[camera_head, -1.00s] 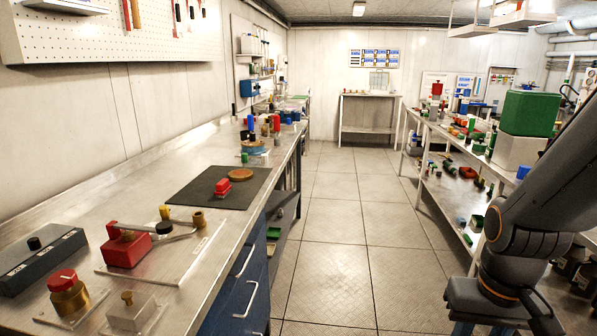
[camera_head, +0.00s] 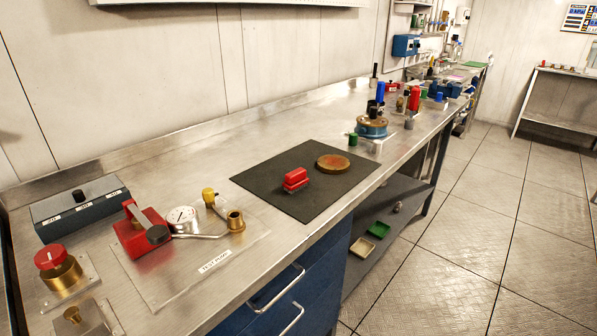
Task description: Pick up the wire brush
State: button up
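A small red block-shaped item (camera_head: 296,180) lies on a black mat (camera_head: 262,186) on the steel workbench. It may be the wire brush, but no bristles can be made out at this size. A round brown disc (camera_head: 332,162) lies beside it on the mat, apart from it. No other thing in view can be told as a wire brush. My gripper and arm are out of view.
The steel bench (camera_head: 150,175) runs along the left wall. Several bottles and fittings crowd the far end. The tiled floor (camera_head: 450,240) at right is clear.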

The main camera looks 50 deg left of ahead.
aim_at(296, 179)
jog(key=u, duration=0.75)
jog(key=i, duration=1.05)
jog(key=u, duration=0.85)
